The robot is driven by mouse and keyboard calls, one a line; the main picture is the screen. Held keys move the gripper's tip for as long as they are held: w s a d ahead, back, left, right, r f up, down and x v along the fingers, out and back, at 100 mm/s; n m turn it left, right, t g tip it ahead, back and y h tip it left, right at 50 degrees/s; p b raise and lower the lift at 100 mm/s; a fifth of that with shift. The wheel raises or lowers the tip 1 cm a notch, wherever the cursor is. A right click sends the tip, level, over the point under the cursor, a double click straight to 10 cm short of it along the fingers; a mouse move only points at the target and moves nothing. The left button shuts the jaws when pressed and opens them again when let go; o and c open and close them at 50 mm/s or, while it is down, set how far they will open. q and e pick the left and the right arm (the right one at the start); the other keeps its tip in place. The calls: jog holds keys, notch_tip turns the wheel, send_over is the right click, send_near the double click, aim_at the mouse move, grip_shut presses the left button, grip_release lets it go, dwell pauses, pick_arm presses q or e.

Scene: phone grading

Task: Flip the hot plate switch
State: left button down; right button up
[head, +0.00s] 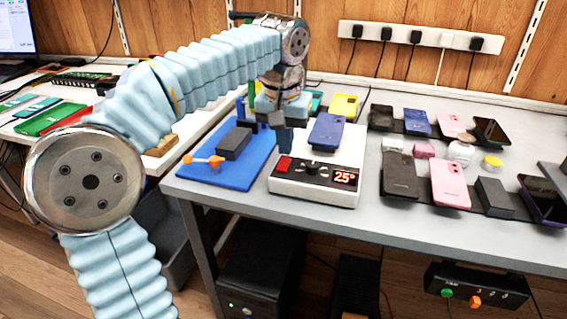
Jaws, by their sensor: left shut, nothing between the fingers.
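The hot plate (307,193) is a white box on the grey table, with a dark front panel and a red display reading 25°. A red switch (284,163) sits at the left end of its panel, with a dark knob to the right. A blue phone (327,130) lies on its top. My left gripper (285,140) is shut and empty, pointing down just above the red switch, at the plate's left side. Whether its tips touch the plate I cannot tell. My right gripper is not in view.
A blue mat (210,173) with a dark block (233,144) and an orange-handled tool (204,161) lies left of the plate. Several phones, including a pink one (449,184), lie to the right. A power strip (420,37) is on the wall. Bare table lies in front.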

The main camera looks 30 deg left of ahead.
aim_at(285, 160)
pick_arm(q)
jog(key=shift+f+b, duration=0.6)
jog(key=shift+f, duration=0.25)
dwell(0.7)
notch_tip(285, 160, up, 5)
jog(key=p, duration=0.5)
jog(key=shift+r, duration=0.1)
jog(key=shift+r+b, duration=0.15)
jog(key=shift+b, duration=0.15)
jog(key=shift+r, duration=0.75)
